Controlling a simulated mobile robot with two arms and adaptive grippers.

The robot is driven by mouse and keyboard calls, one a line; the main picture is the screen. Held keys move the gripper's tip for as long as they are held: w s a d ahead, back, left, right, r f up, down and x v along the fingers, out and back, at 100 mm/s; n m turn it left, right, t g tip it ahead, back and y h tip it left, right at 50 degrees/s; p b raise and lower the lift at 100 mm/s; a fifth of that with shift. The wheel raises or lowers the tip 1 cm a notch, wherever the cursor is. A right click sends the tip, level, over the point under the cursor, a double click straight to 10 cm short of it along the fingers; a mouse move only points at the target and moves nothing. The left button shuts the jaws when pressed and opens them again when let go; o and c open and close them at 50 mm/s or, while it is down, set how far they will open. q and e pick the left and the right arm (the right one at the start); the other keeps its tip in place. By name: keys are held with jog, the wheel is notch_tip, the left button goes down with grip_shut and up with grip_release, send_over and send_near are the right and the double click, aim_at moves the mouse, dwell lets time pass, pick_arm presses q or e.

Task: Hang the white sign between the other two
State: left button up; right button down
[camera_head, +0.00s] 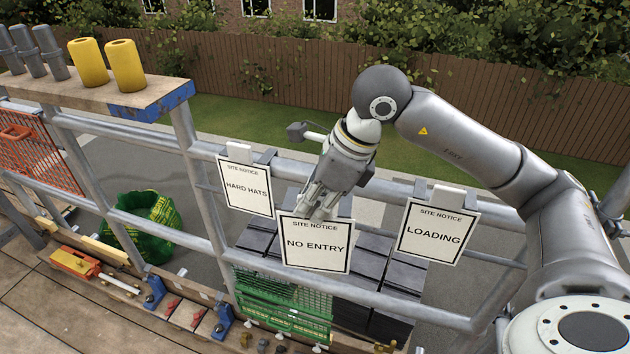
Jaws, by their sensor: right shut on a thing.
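The white NO ENTRY sign (315,247) is held by its top edge in my right gripper (318,208), which is shut on it. The sign is a little lower than the two others and between them. The HARD HATS sign (245,188) hangs on the grey rail (290,169) to its left. The LOADING sign (437,234) hangs on the same rail to its right. My gripper hides the upper middle of the NO ENTRY sign and part of the rail, so I cannot tell whether the sign touches the rail. My left gripper is not in view.
Yellow cylinders (126,66) stand on a wooden shelf (92,92) at upper left. A green bag (143,226) lies beyond the railing. Dark stacked tiles (382,292) and a green mesh (283,305) are behind and below the signs. Tools lie along the lower plank.

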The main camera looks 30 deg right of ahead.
notch_tip(320, 180, up, 2)
jog(key=shift+d+r+m, duration=0.1)
jog(key=shift+r+m, duration=0.1)
jog(key=shift+m, duration=0.6)
jog(key=shift+w+d+r+m+h, duration=0.1)
jog(key=shift+r+m+h, duration=0.05)
jog(key=shift+m+h, duration=0.15)
jog(key=w+d+f+b, duration=0.1)
jog(key=w+d+f, duration=0.3)
jog(key=w+d, duration=0.3)
jog(key=shift+w+d+b, duration=0.3)
jog(key=shift+w+d, duration=0.05)
jog(key=shift+d, duration=0.65)
jog(key=c, duration=1.5)
grip_release()
jog(key=shift+o, duration=0.2)
